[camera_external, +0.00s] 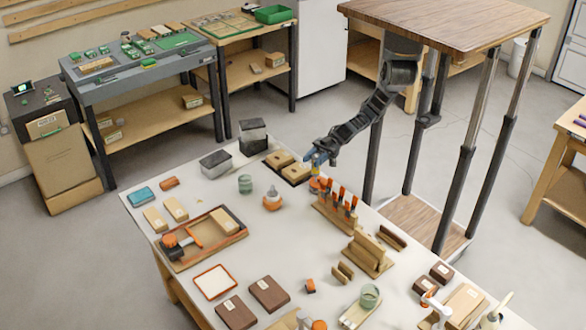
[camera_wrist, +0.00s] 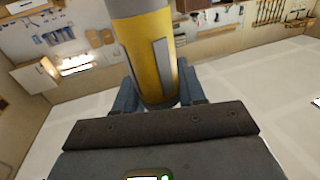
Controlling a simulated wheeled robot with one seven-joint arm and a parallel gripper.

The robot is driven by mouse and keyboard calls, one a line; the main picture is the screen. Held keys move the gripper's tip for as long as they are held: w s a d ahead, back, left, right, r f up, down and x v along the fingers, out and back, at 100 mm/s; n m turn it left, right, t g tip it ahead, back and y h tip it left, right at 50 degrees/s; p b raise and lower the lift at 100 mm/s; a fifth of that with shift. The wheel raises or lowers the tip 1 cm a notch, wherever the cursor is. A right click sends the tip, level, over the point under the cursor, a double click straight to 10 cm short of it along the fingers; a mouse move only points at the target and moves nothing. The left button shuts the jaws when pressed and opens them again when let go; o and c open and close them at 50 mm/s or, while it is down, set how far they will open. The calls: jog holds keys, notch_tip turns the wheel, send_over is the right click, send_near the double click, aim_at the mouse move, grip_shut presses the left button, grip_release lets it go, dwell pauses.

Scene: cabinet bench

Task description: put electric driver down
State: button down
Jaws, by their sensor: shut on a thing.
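The electric driver looks yellow with a grey end and a grey strip in the wrist view (camera_wrist: 145,50). It stands between the two blue-grey fingers of my gripper (camera_wrist: 160,90), which are shut on it. In the external view my gripper (camera_external: 319,157) is over the far right part of the white workbench (camera_external: 290,225), beside the brown blocks. A small yellow and orange part of the driver (camera_external: 317,170) shows below the fingers. I cannot tell whether its lower end touches the bench.
A wooden rack (camera_external: 335,216) with several orange-handled tools stands just in front of my gripper. Brown blocks on a dark tray (camera_external: 287,167) are close on the left. An orange-based bottle (camera_external: 272,200) stands further left. Bare bench shows around the bottle.

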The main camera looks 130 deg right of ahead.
jog(key=shift+s+d+n+g+y+b, duration=0.15)
jog(key=shift+s+n+g+y+b, duration=0.1)
jog(key=shift+n+y, duration=0.3)
jog(key=shift+s+d+n+g+y+b, duration=0.15)
jog(key=shift+s+n+y+b, duration=0.15)
jog(key=shift+y, duration=0.35)
jog(key=shift+s+d+f+n+g+y, duration=0.1)
jog(key=shift+s+n+g+y, duration=0.1)
jog(key=shift+n+y, duration=0.25)
jog(key=shift+s+d+f+n+g+y, duration=0.1)
jog(key=shift+n+g+y, duration=0.15)
jog(key=shift+y, duration=0.3)
jog(key=s+d+f+n+g+y, duration=0.1)
jog(key=s+d+n+g+y, duration=0.2)
jog(key=d+n+g+y, duration=0.25)
jog(key=s+d+f+n+g+y, duration=0.1)
jog(key=s+d+n+g+y, duration=0.2)
jog(key=d+g, duration=0.5)
jog(key=w+a+f+n+t+p, duration=0.1)
jog(key=w+a+f, duration=0.7)
jog(key=f, duration=0.2)
jog(key=shift+f, duration=0.45)
